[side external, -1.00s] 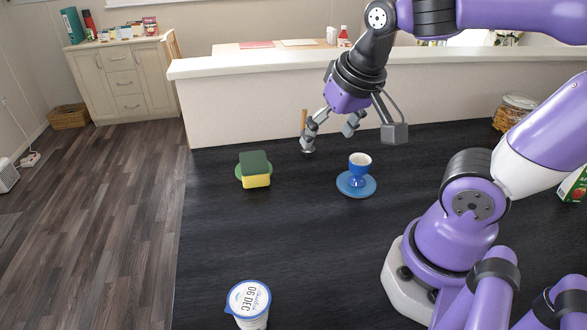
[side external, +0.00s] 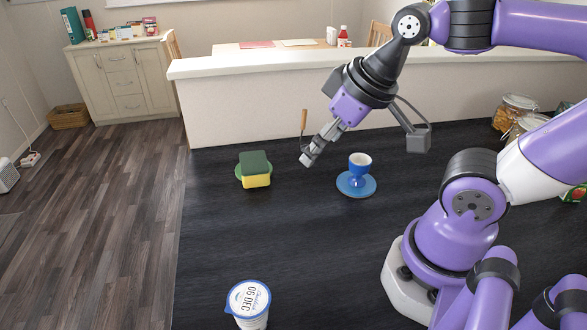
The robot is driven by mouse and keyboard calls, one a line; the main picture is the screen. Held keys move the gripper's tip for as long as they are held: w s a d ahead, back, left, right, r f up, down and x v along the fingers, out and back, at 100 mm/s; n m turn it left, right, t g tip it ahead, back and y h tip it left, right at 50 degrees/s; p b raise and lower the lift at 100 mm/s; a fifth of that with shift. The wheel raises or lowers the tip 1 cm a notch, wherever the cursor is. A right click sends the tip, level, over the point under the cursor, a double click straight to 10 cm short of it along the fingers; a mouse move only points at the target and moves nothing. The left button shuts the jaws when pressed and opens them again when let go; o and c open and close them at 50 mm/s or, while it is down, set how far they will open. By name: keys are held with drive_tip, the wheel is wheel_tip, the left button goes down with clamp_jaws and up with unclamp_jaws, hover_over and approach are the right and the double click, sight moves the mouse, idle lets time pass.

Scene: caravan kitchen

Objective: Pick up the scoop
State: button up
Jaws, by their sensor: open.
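A thin upright tool with a brown wooden handle (side external: 304,118), which looks like the scoop, shows at the back of the dark worktop, near the low wall. Its lower end is hidden behind my gripper. My gripper (side external: 310,156) points down and to the left, its fingertips just in front of the tool's lower part. The fingers overlap from this side, and nothing shows held between them. I cannot tell whether they touch the tool.
A blue egg cup (side external: 360,167) stands on a blue saucer (side external: 366,190) right of my gripper. A green and yellow sponge (side external: 255,170) is to the left. A lidded tub (side external: 248,303) stands in front. Jars (side external: 513,112) stand at the back right. The middle worktop is clear.

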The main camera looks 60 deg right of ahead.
drive_tip(key=c, duration=0.6)
drive_tip(key=m+t+h, duration=0.2)
drive_tip(key=m+t, duration=0.1)
drive_tip(key=m, duration=0.1)
approach(305, 114)
drive_tip(key=shift+d+x, duration=0.2)
drive_tip(key=shift+x, duration=5.1)
